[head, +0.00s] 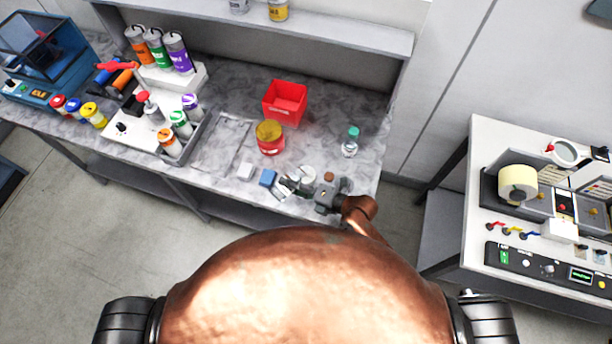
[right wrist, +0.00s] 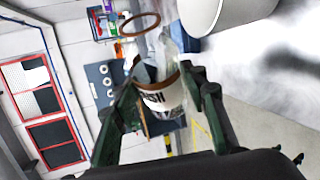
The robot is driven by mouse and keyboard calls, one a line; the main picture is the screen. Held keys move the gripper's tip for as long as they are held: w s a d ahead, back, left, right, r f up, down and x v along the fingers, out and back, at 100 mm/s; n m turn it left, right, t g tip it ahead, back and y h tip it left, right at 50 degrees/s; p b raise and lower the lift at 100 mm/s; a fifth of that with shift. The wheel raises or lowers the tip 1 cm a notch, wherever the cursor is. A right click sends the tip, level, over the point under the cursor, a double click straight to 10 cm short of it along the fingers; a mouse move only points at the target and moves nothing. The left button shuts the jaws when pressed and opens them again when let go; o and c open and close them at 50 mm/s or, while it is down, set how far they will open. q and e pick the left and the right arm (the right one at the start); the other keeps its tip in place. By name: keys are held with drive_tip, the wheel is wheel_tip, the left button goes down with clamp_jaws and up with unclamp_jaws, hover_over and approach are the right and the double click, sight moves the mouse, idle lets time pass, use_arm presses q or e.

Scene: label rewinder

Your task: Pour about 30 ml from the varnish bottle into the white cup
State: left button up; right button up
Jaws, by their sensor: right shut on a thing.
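The varnish bottle (right wrist: 158,99) is in my right gripper (right wrist: 163,84), between its two fingers in the right wrist view. It is clear, with a white label bearing dark letters and brown bands. In the head view my right gripper (head: 304,187) is low over the front of the bench, and the bottle (head: 286,185) shows small at its left, apparently tilted. The white cup (head: 308,173) stands just behind the gripper, partly hidden. It is large at the top of the right wrist view (right wrist: 222,12), apart from the bottle. The liquid level and any stream cannot be made out. My left gripper is not in view.
A blue block (head: 267,177) and a white block (head: 245,171) lie left of the bottle. A yellow-lidded red jar (head: 270,138), a red bin (head: 285,102) and a teal-capped bottle (head: 350,143) stand farther back.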

drive_tip(key=shift+f+m+y+b, duration=0.1)
drive_tip(key=shift+m+y+b, duration=0.2)
drive_tip(key=shift+b, duration=0.3)
drive_tip(key=shift+r+m+y+b, duration=0.3)
drive_tip(key=shift+r+m+b, duration=0.25)
drive_tip(key=shift+b, duration=0.2)
drive_tip(key=shift+s+a+r, duration=0.1)
drive_tip(key=shift+s+a, duration=0.3)
drive_tip(key=shift+a, duration=0.25)
drive_tip(key=shift+a+b, duration=0.1)
drive_tip(key=shift+b, duration=0.25)
idle(0.7)
